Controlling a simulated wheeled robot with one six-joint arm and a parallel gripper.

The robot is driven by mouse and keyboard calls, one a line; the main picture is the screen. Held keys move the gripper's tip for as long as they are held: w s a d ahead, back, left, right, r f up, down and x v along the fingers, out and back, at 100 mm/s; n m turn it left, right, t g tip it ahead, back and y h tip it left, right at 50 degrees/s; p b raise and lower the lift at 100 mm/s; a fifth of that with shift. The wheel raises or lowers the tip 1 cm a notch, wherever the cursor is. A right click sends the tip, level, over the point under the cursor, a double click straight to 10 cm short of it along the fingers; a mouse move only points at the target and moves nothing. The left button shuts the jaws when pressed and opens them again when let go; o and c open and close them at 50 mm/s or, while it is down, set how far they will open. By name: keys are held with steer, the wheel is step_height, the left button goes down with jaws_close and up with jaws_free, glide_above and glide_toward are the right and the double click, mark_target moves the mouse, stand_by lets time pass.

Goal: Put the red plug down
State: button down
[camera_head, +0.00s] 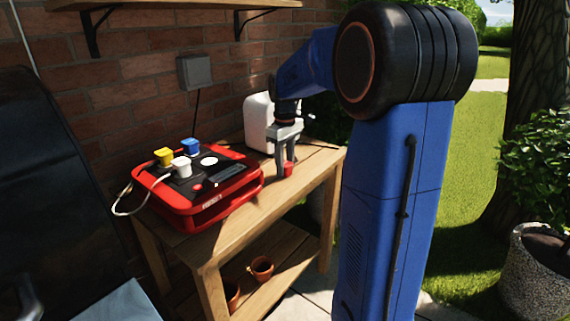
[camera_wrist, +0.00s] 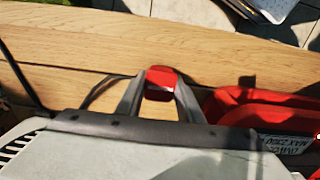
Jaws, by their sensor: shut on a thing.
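The red plug (camera_head: 287,169) is between the fingers of my gripper (camera_head: 285,160), low over the right part of the wooden table (camera_head: 240,216). In the wrist view the red plug (camera_wrist: 161,82) shows between the two grey fingers, with the wood just beyond it. My gripper is shut on it. I cannot tell whether the plug touches the tabletop. The red and black power box (camera_head: 222,201) stands on the table to the left of my gripper.
The box carries a yellow plug (camera_head: 164,156), a white plug (camera_head: 181,166) and a blue plug (camera_head: 190,146). A white container (camera_head: 258,122) stands behind my gripper. Bare wood lies in front of my gripper. Clay pots (camera_head: 261,268) sit on the lower shelf.

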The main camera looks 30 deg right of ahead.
mark_target(285, 163)
steer(key=shift+f, duration=0.3)
steer(key=c, duration=1.2)
jaws_free()
step_height(285, 163, up, 13)
steer(key=shift+a+r, duration=0.1)
steer(key=shift+r, duration=0.05)
